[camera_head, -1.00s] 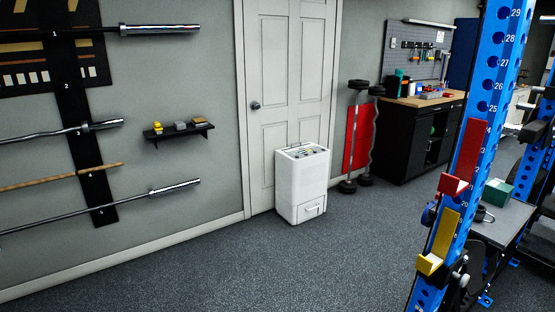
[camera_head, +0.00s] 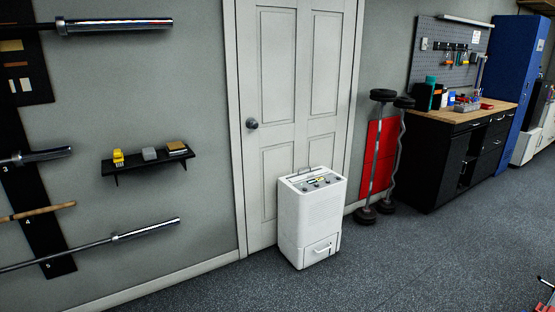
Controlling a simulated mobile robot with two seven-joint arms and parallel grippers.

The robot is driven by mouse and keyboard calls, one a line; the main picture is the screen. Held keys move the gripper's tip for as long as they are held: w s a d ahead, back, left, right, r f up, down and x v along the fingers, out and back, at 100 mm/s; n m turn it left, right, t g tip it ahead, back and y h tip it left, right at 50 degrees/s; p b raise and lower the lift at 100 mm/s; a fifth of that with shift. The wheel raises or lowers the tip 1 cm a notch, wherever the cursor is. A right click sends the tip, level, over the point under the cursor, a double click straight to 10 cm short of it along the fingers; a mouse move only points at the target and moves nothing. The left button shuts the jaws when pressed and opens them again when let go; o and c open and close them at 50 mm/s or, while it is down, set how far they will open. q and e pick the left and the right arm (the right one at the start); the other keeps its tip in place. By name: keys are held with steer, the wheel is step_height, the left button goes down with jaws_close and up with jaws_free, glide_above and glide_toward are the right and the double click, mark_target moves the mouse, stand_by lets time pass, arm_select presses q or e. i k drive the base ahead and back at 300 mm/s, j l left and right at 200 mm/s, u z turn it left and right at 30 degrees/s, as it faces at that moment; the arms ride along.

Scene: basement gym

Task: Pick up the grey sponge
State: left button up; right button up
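A small grey block that looks like the grey sponge (camera_head: 149,154) sits in the middle of a small black wall shelf (camera_head: 138,168). A yellow object (camera_head: 118,157) stands to its left, and a brown, flat-looking item (camera_head: 176,146) lies to its right, all on the same shelf. The sponge is unobstructed from this viewpoint. Neither of my grippers shows in the head view.
A white dehumidifier-like appliance (camera_head: 312,225) stands on the floor before a closed white door (camera_head: 296,100). A black workbench (camera_head: 460,150) stands at right. The floor below the shelf looks clear.

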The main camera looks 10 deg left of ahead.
mark_target(148, 154)
steer(key=i+u, duration=0.15)
steer(key=i, duration=0.35)
steer(key=i+l+u, duration=0.15)
steer(key=i, duration=0.35)
steer(key=i+l+u, duration=0.15)
steer(key=i, duration=0.35)
